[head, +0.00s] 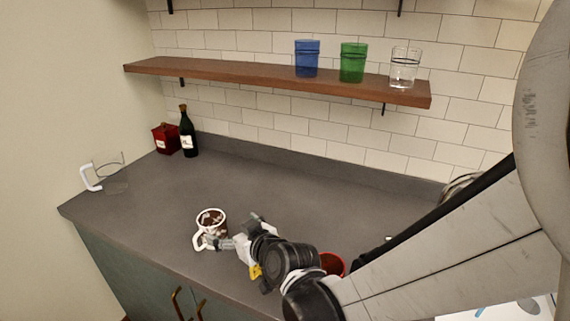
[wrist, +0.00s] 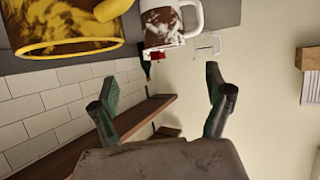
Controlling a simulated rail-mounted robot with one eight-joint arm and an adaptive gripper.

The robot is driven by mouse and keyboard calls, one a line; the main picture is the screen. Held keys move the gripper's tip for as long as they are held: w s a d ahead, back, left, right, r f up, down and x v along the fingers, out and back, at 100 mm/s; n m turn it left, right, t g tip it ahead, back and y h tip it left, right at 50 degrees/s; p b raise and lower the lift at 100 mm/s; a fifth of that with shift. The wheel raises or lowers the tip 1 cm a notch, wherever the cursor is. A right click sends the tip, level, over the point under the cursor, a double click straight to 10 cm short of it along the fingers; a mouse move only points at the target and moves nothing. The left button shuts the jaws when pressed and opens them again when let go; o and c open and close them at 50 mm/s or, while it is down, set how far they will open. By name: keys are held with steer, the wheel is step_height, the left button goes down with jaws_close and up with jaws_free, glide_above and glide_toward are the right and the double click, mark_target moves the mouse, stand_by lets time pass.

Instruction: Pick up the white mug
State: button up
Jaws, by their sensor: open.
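The mug (head: 212,216) is white with brown patches and a white handle. It stands upright on the grey counter, left of centre in the head view, with its handle toward the front left. In the wrist view the mug (wrist: 163,24) is at the top edge, partly cut off, its handle to the right. My gripper (head: 234,233) is close to the mug's right and front side in the head view. In the wrist view my gripper (wrist: 160,82) has its two fingers spread, nothing between them, and the mug lies above the gap. Contact cannot be told.
A yellow mug (wrist: 68,46) is left of the white mug in the wrist view. A red cup (head: 333,262) is partly behind my arm. A dark bottle (head: 188,135), red box (head: 166,139) and clear mug (head: 114,180) stand farther back. A wooden shelf (head: 240,76) holds glasses above.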

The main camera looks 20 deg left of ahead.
glide_toward(207, 216)
steer(key=shift+x, duration=3.05)
steer(key=shift+r, duration=0.1)
steer(key=c, duration=2)
